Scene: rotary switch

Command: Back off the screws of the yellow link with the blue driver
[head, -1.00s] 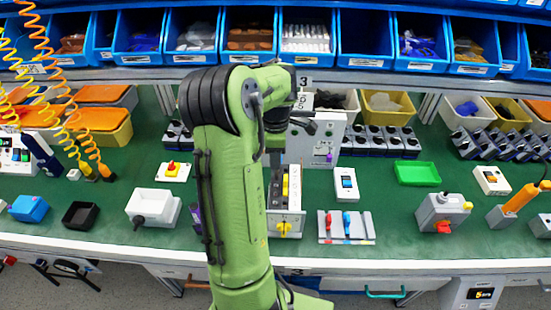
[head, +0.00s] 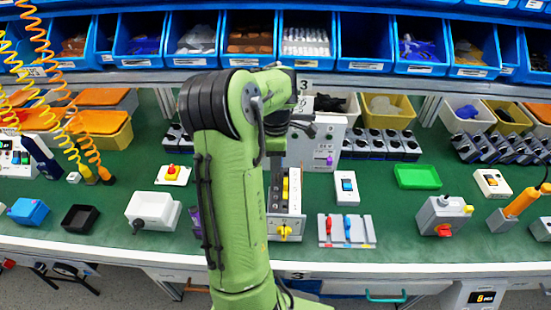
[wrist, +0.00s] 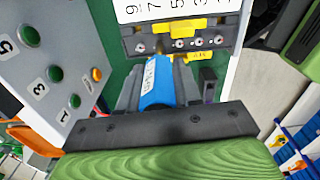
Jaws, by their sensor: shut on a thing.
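In the wrist view my gripper (wrist: 162,82) is shut on the blue driver (wrist: 158,84), with a grey finger on each side of its handle. The driver points at a yellow link (wrist: 180,45) with several screws, set in a dark block under a white number strip. The driver's tip is close to a screw at the link's left part; I cannot tell whether it is seated. In the head view the grey unit (head: 294,205) with yellow parts stands right of my green arm.
A grey panel with green buttons (wrist: 29,36) stands close left of the gripper in the wrist view. In the head view a rack (head: 361,229) with a red and a blue tool lies to the right. A green tray (head: 417,177) and a grey switch box (head: 440,215) stand farther right.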

